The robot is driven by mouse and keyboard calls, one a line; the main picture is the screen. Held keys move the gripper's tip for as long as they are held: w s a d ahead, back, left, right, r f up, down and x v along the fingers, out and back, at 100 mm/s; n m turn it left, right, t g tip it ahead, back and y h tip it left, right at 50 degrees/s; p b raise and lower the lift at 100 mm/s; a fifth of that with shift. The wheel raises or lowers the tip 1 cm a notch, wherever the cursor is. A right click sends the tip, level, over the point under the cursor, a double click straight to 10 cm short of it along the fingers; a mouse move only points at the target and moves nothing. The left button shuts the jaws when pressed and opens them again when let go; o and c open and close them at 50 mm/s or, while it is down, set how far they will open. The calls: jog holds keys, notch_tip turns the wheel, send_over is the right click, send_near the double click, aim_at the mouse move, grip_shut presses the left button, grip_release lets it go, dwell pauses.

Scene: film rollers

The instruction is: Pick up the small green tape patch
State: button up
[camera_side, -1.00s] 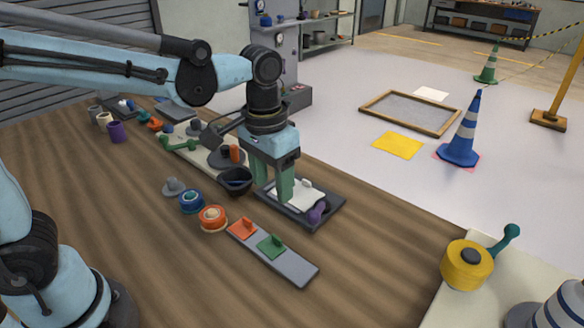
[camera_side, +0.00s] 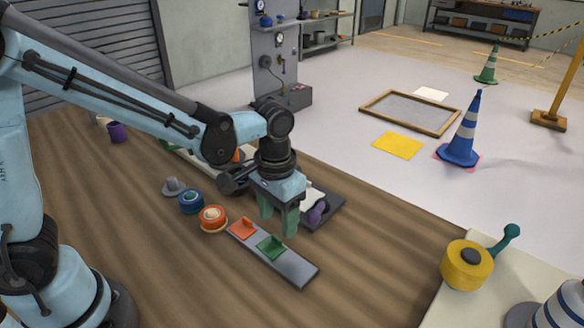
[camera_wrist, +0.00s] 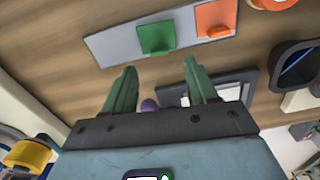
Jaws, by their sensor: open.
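The small green tape patch (camera_side: 271,246) lies on a grey strip (camera_side: 298,271), with a raised tab standing up from it. An orange patch (camera_side: 242,228) sits beside it on the same strip. My gripper (camera_side: 279,227) is open and empty, above and just behind the strip in the side view. In the wrist view, the green patch (camera_wrist: 156,38) is ahead of the open fingers (camera_wrist: 160,77), roughly centred between them and apart from them. Nothing hides the patch in the wrist view.
A dark tray (camera_side: 327,213) with a white pad and a purple-handled tool is behind my gripper. Orange (camera_side: 213,218) and blue (camera_side: 192,201) tape rolls stand to the left. The wooden table in front of the strip is clear.

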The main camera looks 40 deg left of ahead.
aim_at(271, 245)
jog(key=shift+s+f, duration=0.15)
jog(key=shift+f, duration=2)
jog(key=c, duration=0.9)
